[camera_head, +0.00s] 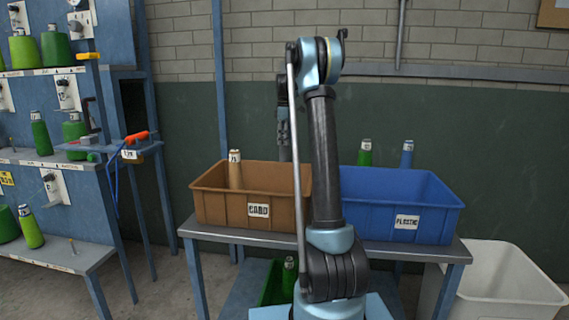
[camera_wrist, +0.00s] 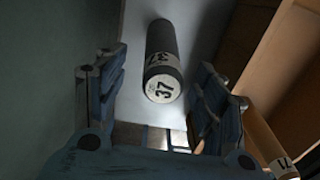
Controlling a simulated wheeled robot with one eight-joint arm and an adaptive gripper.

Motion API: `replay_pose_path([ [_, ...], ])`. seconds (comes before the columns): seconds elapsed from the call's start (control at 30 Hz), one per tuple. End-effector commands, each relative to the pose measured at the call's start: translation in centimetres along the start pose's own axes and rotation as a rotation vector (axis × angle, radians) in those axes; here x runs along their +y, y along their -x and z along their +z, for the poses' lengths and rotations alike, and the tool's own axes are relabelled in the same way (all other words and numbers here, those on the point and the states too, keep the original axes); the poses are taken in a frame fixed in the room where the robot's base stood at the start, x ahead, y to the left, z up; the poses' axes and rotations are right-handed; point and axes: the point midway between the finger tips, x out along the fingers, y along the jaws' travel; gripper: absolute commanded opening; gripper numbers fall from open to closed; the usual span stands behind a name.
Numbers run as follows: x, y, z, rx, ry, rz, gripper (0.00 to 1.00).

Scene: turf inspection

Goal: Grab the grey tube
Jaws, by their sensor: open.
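The grey tube (camera_wrist: 163,50), dark with a white end label reading 37, shows in the wrist view. It lies on or against a pale grey surface beyond my gripper. My gripper (camera_wrist: 160,82) is open, with one finger on each side of the tube's near end in the picture. No contact with the fingers shows, and I cannot tell the remaining distance. In the head view the tube does not show, and my arm covers the middle between the two bins.
A brown bin (camera_head: 230,208) holding a tan tube (camera_head: 235,168) and a blue bin (camera_head: 365,218) with green and blue tubes stand on a table (camera_head: 243,236). The brown bin's wall (camera_wrist: 275,65) is close on the right in the wrist view. A white bin (camera_head: 512,285) stands right.

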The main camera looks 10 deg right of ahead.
Motion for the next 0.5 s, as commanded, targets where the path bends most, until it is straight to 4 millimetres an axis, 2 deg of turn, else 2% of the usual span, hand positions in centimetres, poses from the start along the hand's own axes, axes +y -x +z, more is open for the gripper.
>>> replay_pose_path([
  [0.27, -0.1, -1.7, 0.0, 0.0, 0.0, 0.0, 0.64],
  [0.5, -0.2, -4.9, -0.1, 0.0, 0.0, 0.0, 0.64],
])
